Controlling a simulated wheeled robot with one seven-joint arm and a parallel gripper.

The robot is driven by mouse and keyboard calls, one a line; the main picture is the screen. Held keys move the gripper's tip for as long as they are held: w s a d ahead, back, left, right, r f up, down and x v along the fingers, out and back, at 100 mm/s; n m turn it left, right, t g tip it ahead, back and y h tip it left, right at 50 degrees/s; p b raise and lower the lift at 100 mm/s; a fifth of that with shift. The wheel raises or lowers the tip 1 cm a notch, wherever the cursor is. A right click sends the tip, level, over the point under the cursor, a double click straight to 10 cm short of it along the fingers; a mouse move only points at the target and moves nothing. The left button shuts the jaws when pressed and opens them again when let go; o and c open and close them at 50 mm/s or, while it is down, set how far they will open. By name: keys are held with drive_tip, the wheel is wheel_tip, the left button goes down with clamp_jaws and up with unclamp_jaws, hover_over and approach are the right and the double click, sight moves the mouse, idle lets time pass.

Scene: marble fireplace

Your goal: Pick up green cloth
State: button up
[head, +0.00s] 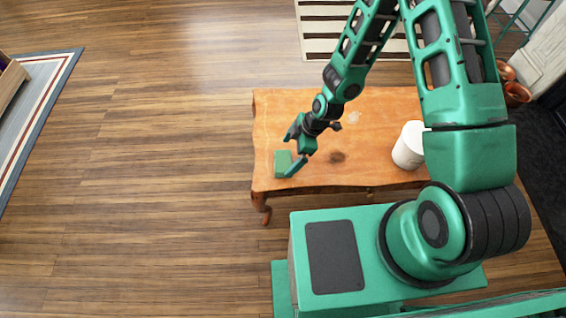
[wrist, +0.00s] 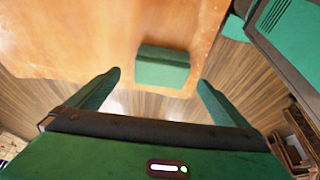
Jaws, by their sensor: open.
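The green cloth (head: 282,161) is a small folded green block lying on the wooden table (head: 275,112), near its front left corner. In the wrist view the cloth (wrist: 162,68) lies at the table edge, ahead of and roughly between the two fingers. My gripper (head: 292,152) is open and empty. In the wrist view my gripper (wrist: 159,82) has its green fingers spread wide to either side of the cloth. I cannot tell the exact height of the fingers above the table. In the head view a finger partly overlaps the cloth's right side.
A white cylindrical container (head: 409,146) stands on the right part of the table. Brown pots (head: 516,93) are at the far right. A striped rug (head: 335,25) lies behind the table and a blue-edged rug (head: 42,95) at the left. The wooden floor (head: 150,180) left of the table is clear.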

sight(282, 160)
drive_tip(key=shift+x, duration=2.9)
drive_tip(key=shift+s+r, duration=0.1)
drive_tip(key=shift+c, duration=0.3)
drive_tip(key=c, duration=1.2)
drive_tip(key=shift+o, duration=0.2)
drive_tip(key=shift+r, duration=0.75)
wheel_tip(282, 160, up, 2)
drive_tip(key=shift+r, duration=0.2)
drive_tip(key=s+a+r, duration=0.7)
drive_tip(key=s+a, duration=0.1)
drive_tip(key=shift+s, duration=0.35)
